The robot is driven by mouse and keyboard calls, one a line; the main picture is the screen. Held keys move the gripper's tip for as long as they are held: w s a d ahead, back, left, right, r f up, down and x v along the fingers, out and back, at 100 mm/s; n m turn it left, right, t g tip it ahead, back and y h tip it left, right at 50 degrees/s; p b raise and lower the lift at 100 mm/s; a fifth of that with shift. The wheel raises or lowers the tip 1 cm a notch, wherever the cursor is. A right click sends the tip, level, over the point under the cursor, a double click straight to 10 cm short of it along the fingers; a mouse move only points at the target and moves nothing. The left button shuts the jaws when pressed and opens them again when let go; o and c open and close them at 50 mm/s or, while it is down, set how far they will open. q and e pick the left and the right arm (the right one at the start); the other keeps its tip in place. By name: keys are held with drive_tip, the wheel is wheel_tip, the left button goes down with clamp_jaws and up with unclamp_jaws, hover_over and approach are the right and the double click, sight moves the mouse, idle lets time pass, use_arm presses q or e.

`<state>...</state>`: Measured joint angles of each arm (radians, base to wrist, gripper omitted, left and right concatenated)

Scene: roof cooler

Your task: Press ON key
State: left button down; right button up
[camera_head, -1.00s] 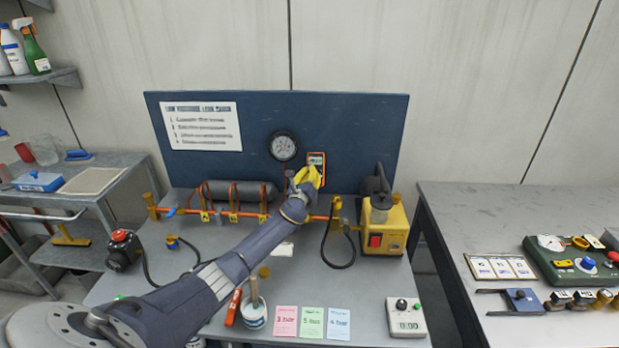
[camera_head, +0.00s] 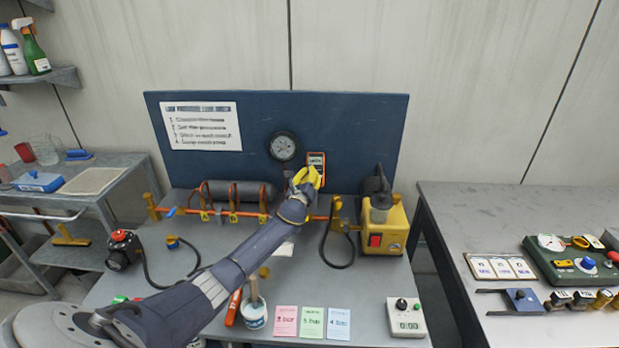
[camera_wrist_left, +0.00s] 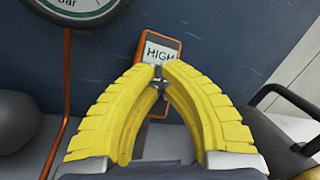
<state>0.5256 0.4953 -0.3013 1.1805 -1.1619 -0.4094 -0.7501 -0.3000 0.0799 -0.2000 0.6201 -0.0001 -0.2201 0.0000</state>
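An orange handheld meter (camera_head: 316,161) with a pale screen is on the blue upright panel. In the left wrist view the meter (camera_wrist_left: 160,50) shows the word HIGH on its screen. My left gripper (camera_head: 312,171), with yellow ribbed fingers, is in front of the lower part of the meter. In the left wrist view its fingertips (camera_wrist_left: 159,73) come together just below the screen, with nothing visibly held. The fingers hide most of the meter's lower face, so the ON key cannot be made out. Contact with the meter cannot be told. My right gripper is not in view.
A round gauge (camera_head: 283,146) is left of the meter. A grey cylinder (camera_head: 238,191) and orange pipe lie below, left of my arm. A yellow pump unit (camera_head: 384,231) stands at right. Coloured cards and a small display box (camera_head: 406,317) lie at the bench front.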

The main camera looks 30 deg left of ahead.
use_arm(q)
drive_tip(key=shift+s+d+r, duration=0.3)
drive_tip(key=shift+s+r, duration=0.05)
drive_tip(key=shift+s, duration=0.2)
drive_tip(key=shift+s+d+r, duration=0.25)
drive_tip(key=shift+s+r, duration=0.05)
drive_tip(key=shift+s, duration=0.3)
drive_tip(key=shift+s+d+r, duration=0.3)
drive_tip(key=shift+s+r, duration=0.05)
drive_tip(key=shift+s, duration=0.2)
